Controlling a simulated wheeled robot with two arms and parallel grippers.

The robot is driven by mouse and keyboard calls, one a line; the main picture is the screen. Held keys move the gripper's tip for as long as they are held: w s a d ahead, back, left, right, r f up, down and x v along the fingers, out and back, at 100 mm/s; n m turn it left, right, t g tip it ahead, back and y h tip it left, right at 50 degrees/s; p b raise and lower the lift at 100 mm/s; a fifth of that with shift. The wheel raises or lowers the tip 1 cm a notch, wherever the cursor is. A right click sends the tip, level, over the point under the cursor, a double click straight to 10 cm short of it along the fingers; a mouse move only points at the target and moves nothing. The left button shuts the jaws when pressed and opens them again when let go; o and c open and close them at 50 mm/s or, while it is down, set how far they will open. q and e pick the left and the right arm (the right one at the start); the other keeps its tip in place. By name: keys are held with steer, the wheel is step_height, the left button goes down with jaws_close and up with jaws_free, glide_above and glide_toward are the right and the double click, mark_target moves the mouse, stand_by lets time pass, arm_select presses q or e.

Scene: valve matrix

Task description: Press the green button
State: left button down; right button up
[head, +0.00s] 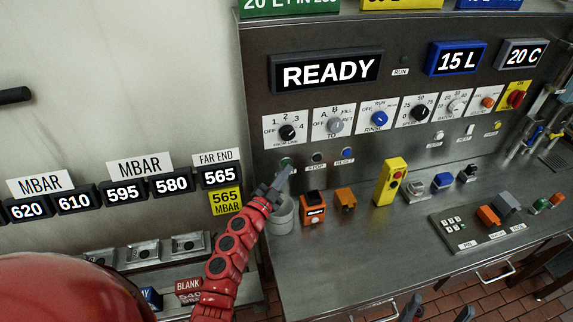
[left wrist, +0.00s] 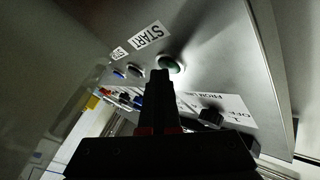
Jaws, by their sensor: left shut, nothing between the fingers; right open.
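The green button (head: 286,161) is at the left end of a row of small buttons on the steel panel, partly behind my gripper tip. In the left wrist view the green button (left wrist: 174,67) shows just beyond the fingertips, beside a START label. My left gripper (head: 283,174) is shut and empty, its tip right at the button; the closed fingers (left wrist: 160,76) point at its edge in the left wrist view. I cannot tell whether they touch. My right gripper (head: 440,312) is open and empty at the bottom edge of the head view, far from the button.
A black button (head: 317,157) and a blue button (head: 347,153) sit to the right of the green one. A row of dials, including the black FROM LINE dial (head: 287,132), is above. A grey cylindrical cup (head: 281,217) and an orange device (head: 314,208) stand on the bench below.

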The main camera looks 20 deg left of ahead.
arm_select(q)
steer(key=shift+s+d, duration=0.4)
steer(key=shift+s, duration=0.2)
steer(key=shift+p, duration=0.3)
steer(key=s+d, duration=0.2)
steer(key=s+p, duration=0.1)
steer(key=s, duration=0.1)
steer(key=shift+s+d, duration=0.1)
steer(key=shift+d, duration=0.3)
stand_by(0.7)
